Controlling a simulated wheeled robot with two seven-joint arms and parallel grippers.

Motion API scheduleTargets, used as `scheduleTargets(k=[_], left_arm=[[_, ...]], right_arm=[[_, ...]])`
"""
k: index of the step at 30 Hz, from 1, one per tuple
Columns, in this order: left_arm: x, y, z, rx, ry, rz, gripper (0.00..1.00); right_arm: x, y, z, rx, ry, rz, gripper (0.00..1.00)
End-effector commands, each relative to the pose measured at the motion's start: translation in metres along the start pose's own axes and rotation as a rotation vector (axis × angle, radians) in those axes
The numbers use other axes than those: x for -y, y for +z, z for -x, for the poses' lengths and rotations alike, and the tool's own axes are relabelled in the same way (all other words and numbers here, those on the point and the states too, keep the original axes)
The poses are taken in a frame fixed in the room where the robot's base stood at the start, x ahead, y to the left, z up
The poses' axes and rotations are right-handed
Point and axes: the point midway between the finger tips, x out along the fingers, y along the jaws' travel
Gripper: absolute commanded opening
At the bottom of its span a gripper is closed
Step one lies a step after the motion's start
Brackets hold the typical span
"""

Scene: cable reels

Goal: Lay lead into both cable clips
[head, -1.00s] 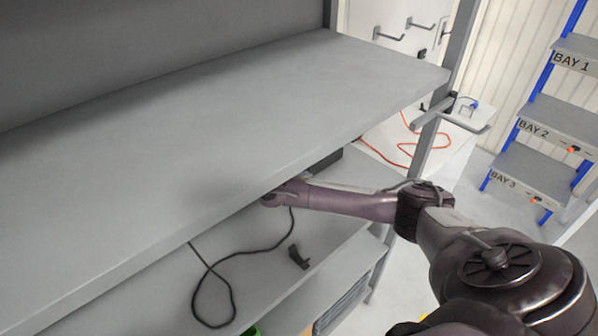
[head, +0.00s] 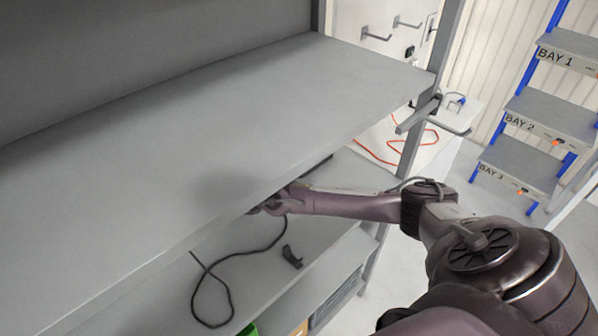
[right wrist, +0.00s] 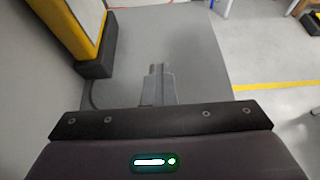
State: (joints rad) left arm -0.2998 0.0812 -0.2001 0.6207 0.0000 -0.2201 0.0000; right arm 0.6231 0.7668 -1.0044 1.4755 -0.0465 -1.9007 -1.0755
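The lead is a thin black cable (head: 228,255) lying in a loose loop on the lower shelf. Its upper end runs up toward my right gripper. A small black part (head: 291,256), perhaps its plug, lies at the right of the loop. My right arm reaches under the upper shelf, and the shelf edge hides the gripper in the head view. In the right wrist view a narrow grey shape (right wrist: 158,86) stands ahead of the dark palm; whether it is my fingertips or a fixture is unclear. A dark cable (right wrist: 89,97) curves at the left. I cannot make out the clips. My left gripper is out of view.
The upper shelf (head: 200,120) overhangs the lower shelf (head: 325,230) closely. A yellow and black object (right wrist: 95,50) stands at left in the wrist view.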

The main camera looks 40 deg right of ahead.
Motion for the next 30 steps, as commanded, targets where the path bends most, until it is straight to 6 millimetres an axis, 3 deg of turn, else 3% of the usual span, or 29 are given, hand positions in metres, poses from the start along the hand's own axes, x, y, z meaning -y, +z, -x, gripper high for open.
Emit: scheduleTargets(k=[14, 19, 25, 30], left_arm=[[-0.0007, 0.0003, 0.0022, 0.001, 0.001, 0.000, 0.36], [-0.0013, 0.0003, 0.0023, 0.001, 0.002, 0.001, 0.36], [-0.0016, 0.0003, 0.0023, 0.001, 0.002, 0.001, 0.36], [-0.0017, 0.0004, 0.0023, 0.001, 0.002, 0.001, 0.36]], right_arm=[[0.0029, -0.0008, -0.0012, 0.000, 0.000, 0.000, 0.00], [0.0029, -0.0008, -0.0011, 0.000, 0.000, 0.000, 0.22], [0.0028, -0.0007, -0.0010, 0.000, 0.000, 0.000, 0.23], [0.0028, -0.0007, -0.0010, 0.000, 0.000, 0.000, 0.44]])
